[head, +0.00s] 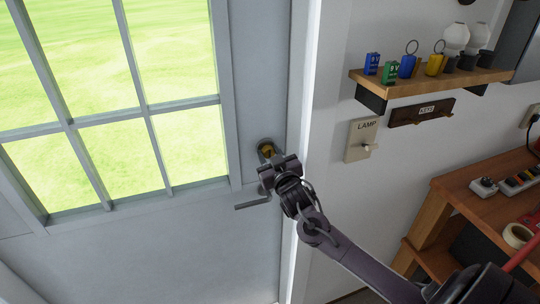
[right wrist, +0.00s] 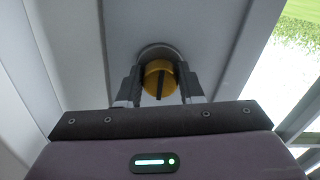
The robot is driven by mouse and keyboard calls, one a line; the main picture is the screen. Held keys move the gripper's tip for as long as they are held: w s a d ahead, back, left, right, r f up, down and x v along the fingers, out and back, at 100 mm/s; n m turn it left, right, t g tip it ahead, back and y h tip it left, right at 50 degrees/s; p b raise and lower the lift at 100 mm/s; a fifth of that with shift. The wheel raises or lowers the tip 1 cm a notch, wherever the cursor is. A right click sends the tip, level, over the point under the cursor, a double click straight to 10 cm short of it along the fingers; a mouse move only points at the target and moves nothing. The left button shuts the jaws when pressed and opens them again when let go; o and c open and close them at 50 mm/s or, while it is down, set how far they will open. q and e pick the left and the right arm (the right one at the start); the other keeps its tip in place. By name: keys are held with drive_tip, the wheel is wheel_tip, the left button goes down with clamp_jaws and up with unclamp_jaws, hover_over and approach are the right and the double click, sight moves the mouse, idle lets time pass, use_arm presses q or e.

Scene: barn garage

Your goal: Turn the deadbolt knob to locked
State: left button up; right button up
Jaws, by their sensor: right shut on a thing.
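The deadbolt knob (right wrist: 159,78) is a round brass-yellow disc with a dark slot or bar across it, set in a grey round collar on the door (head: 258,236). In the head view the knob (head: 267,150) is partly hidden by my right gripper (head: 271,156). In the right wrist view my right gripper (right wrist: 158,84) has one finger on each side of the knob and is shut on it. The dark bar looks close to upright in that view. The lever handle (head: 253,203) is below the knob. My left gripper is not in view.
The white door frame (head: 302,120) runs just right of the knob. On the wall to the right are a lamp switch (head: 362,139), a key rack (head: 421,112) and a wooden shelf (head: 430,85) with small items. A wooden bench (head: 455,190) stands at the far right.

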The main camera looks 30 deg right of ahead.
drive_tip(key=m+p, duration=0.1)
drive_tip(key=m, duration=0.3)
drive_tip(key=shift+a+m, duration=0.1)
drive_tip(key=shift+m, duration=0.3)
drive_tip(key=m, duration=0.4)
drive_tip(key=shift+r+m+p, duration=0.1)
drive_tip(key=shift+m+p, duration=0.2)
drive_tip(key=m, duration=0.4)
drive_tip(key=shift+p, duration=0.4)
drive_tip(key=shift+m+p, duration=0.35)
drive_tip(key=shift+m, duration=1.85)
drive_tip(key=o, duration=1)
drive_tip(key=shift+a, duration=0.1)
